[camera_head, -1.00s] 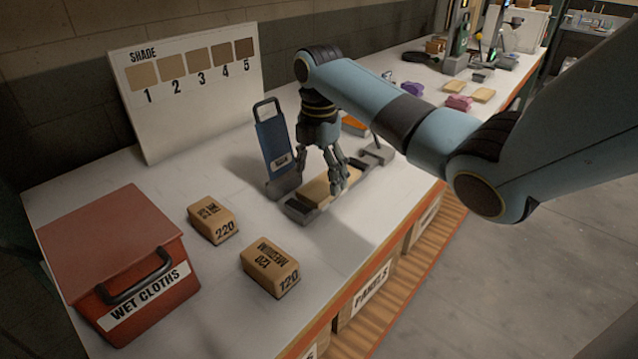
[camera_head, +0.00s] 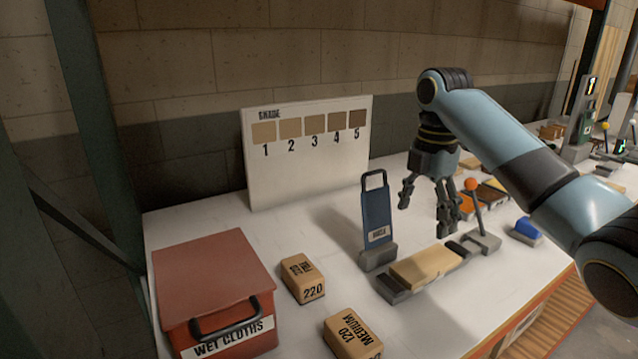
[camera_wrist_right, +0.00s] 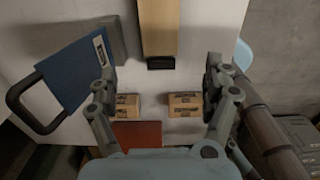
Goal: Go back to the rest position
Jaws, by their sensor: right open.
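My right gripper (camera_head: 426,212) is open and empty. It hangs in the air above and behind the wooden panel (camera_head: 425,264), apart from it. In the right wrist view its spread fingers (camera_wrist_right: 160,82) have nothing between them, and the wooden panel (camera_wrist_right: 159,28) lies beyond. The panel rests in a dark grey holder (camera_head: 394,291) on the white bench. My right arm comes in from the right. My left gripper is not in view.
A blue handled plate (camera_head: 376,213) stands upright left of my right gripper. An orange-knobbed lever (camera_head: 477,210) stands to its right. Sanding blocks (camera_head: 303,278) and a red wet cloths box (camera_head: 215,285) are at front left. A shade board (camera_head: 308,160) stands behind.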

